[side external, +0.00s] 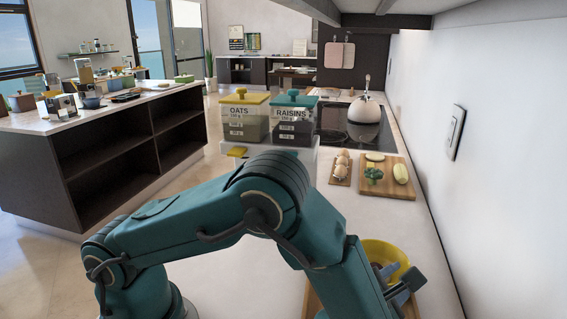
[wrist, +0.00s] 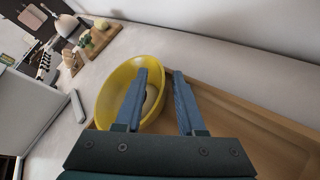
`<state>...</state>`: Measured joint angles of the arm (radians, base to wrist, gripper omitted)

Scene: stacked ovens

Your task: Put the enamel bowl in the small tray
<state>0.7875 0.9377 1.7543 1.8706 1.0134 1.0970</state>
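The yellow enamel bowl (wrist: 112,88) is at the centre left of the wrist view, its open side showing. It also shows in the side view (side external: 382,252), partly hidden by my arm. The wooden small tray (wrist: 240,112) spreads to the right of the bowl and under my gripper. The bowl overlaps the tray's end in the picture; whether it rests on the tray floor I cannot tell. My gripper (wrist: 160,72) is open, with a clear gap between its fingers. The left finger is over the bowl's inside and the right finger is outside its right rim.
A cutting board (side external: 396,182) with vegetables and an egg holder (side external: 341,168) lie farther along the counter. The oats (side external: 245,121) and raisins (side external: 292,123) containers stand to the left. A kettle (side external: 364,108) is at the back by the hob. The wall bounds the right side.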

